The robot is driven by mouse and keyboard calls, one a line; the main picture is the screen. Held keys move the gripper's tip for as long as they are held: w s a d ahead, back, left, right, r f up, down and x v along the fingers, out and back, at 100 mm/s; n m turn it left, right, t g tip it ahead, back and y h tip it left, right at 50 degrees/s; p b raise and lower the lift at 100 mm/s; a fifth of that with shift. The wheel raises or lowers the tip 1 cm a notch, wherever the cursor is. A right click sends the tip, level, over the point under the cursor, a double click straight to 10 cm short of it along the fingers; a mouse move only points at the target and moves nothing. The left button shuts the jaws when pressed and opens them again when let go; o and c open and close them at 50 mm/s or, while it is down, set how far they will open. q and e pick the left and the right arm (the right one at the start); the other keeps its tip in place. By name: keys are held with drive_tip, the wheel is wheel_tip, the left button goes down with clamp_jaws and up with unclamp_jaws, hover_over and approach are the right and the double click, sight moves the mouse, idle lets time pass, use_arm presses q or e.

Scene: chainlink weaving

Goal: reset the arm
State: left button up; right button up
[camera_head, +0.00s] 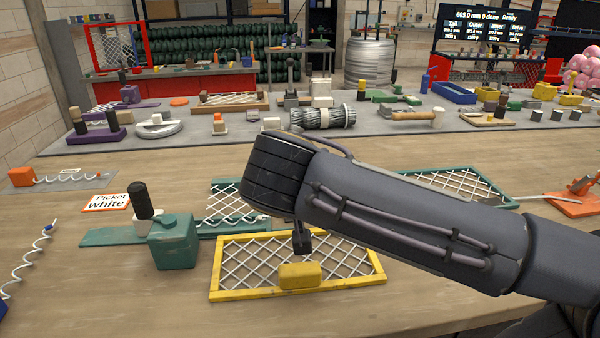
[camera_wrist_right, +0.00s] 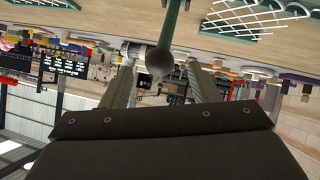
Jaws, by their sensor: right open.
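My right arm (camera_head: 400,215) comes in from the right in the head view and reaches across the middle, above the table. Its rounded dark end hangs over the back of a yellow-framed mesh panel (camera_head: 230,270); the gripper itself is hidden there. In the right wrist view, which is upside down, my right gripper (camera_wrist_right: 160,68) has its two grey fingers apart. A green bar with a dark rounded end (camera_wrist_right: 160,60) shows between the fingers; I cannot tell how far off it is, and nothing is visibly gripped. My left gripper is not in view.
On the wooden table (camera_head: 400,310) stand a green block (camera_head: 173,242) with a black-handled piece and a yellow block (camera_head: 300,276) on the yellow-framed panel. A green-framed mesh (camera_head: 475,185) lies behind my arm. An orange tool (camera_head: 577,195) is at right.

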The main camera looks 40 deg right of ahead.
drive_tip(key=shift+s+a+r, duration=0.2)
drive_tip(key=shift+s+a, duration=0.1)
idle(0.4)
